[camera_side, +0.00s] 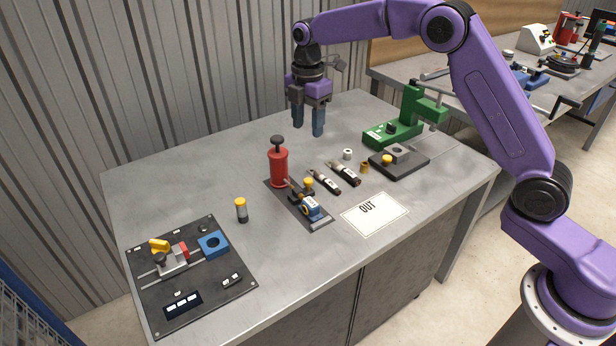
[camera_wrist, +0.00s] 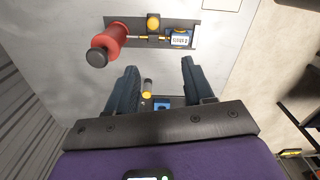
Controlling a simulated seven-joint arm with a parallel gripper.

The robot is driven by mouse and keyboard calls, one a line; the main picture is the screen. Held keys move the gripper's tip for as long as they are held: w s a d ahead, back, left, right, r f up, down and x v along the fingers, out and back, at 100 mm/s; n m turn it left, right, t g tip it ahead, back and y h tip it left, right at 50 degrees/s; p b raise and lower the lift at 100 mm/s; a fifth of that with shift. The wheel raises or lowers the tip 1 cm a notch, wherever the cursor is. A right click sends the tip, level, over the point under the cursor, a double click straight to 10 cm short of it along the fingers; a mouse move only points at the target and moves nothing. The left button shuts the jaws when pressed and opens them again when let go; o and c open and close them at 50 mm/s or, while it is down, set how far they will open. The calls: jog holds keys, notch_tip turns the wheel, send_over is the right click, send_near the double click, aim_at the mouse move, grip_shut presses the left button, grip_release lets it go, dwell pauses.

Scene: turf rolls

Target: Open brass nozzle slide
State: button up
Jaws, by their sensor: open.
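A dark plate in the middle of the bench carries a red cylinder (camera_side: 278,167) with a black knob, a small yellow knob (camera_side: 308,182) and a blue block (camera_side: 311,207). I cannot tell for certain which part is the brass nozzle slide. In the wrist view the red cylinder (camera_wrist: 108,42), yellow knob (camera_wrist: 153,23) and labelled blue block (camera_wrist: 181,39) lie in a row beyond my fingers. My gripper (camera_side: 307,128) is open, empty and points down, held above the bench behind the red cylinder. Its two fingers (camera_wrist: 158,70) are spread apart in the wrist view.
A black panel (camera_side: 218,284) with a clamp and blue block is at front left. A yellow-capped vial (camera_side: 241,211) stands alone. Two dark pen-like tools (camera_side: 325,182), a white OUT card (camera_side: 375,214) and a green press (camera_side: 398,130) are to the right. The back left bench is clear.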

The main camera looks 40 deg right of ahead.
aim_at(308, 180)
jog(key=f, duration=0.6)
jog(key=w+f, duration=0.1)
jog(key=f, duration=0.5)
jog(key=d+f, duration=0.1)
jog(key=f, duration=0.5)
jog(key=shift+w+d, duration=0.1)
jog(key=shift+w, duration=0.2)
